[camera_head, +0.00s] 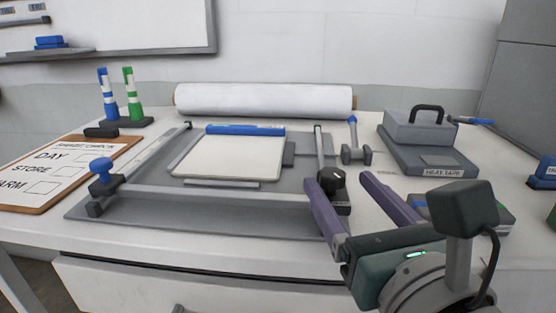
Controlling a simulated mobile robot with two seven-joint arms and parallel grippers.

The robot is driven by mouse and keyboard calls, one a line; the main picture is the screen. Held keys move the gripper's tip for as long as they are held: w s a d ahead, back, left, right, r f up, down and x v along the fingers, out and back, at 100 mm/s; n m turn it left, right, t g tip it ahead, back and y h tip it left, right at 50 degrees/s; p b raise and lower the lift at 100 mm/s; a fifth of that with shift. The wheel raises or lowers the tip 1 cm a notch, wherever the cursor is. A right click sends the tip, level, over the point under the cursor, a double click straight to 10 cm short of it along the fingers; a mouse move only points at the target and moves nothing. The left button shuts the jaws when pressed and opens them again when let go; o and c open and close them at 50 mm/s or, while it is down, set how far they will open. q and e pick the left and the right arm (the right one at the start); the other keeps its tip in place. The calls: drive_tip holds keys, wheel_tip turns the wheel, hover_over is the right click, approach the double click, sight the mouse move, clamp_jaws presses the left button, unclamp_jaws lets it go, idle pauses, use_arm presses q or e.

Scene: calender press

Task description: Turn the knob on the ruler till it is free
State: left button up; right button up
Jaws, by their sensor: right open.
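The ruler is a grey bar (220,195) lying across the front of the grey press board (120,222). A black knob (333,177) with a white mark sits near its right end. A blue knob (101,166) stands on a black block at its left end. My right gripper (339,182) is open, its two purple fingers pointing away from me. In the picture the black knob lies between the fingertips, closer to the left one. I cannot tell whether either finger touches it. My left gripper is not in view.
A white pad (228,158) with a blue top strip lies on the board. A white roll (262,99) lies behind.

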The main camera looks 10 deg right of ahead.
sight(327, 167)
drive_tip(key=w, duration=0.7)
drive_tip(key=shift+a, duration=0.1)
clamp_jaws()
idle(0.4)
